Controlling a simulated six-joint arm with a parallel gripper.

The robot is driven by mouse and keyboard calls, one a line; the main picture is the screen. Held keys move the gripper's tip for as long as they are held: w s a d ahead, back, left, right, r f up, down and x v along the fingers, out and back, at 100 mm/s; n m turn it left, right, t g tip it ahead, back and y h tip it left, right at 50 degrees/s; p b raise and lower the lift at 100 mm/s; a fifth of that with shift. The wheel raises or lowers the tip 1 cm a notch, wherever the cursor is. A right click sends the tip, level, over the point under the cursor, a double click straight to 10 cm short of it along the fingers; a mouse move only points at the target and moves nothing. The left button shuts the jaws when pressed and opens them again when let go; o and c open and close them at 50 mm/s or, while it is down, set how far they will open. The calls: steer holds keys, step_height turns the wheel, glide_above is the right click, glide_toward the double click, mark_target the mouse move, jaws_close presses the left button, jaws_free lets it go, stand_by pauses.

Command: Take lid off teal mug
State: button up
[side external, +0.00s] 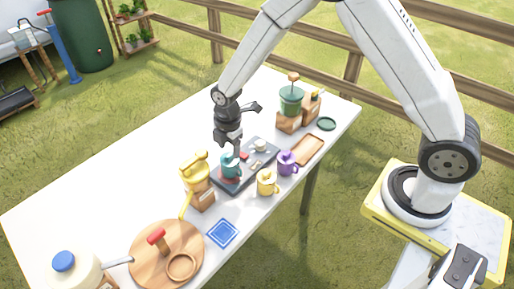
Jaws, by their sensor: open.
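The teal mug (231,169) stands upright at the left end of a dark tray (232,187) on the white table. My gripper (230,149) points down directly over the mug, with its open jaws at the mug's top. The jaws hide most of the mug's top, so I cannot make out the lid clearly or tell whether the fingers touch it. Small items, one red and one whitish, lie on the tray to the right of the mug.
A yellow mug (266,184) and a purple mug (287,165) stand in front of the tray. A yellow device (195,170) stands close left. A green device (291,103), wooden tray (307,149) and green disc (327,124) are right. The table's back left is clear.

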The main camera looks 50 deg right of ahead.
mark_target(230, 158)
steer(key=shift+w+f, duration=0.1)
steer(key=shift+f, duration=1.15)
steer(key=shift+c, duration=0.2)
jaws_close()
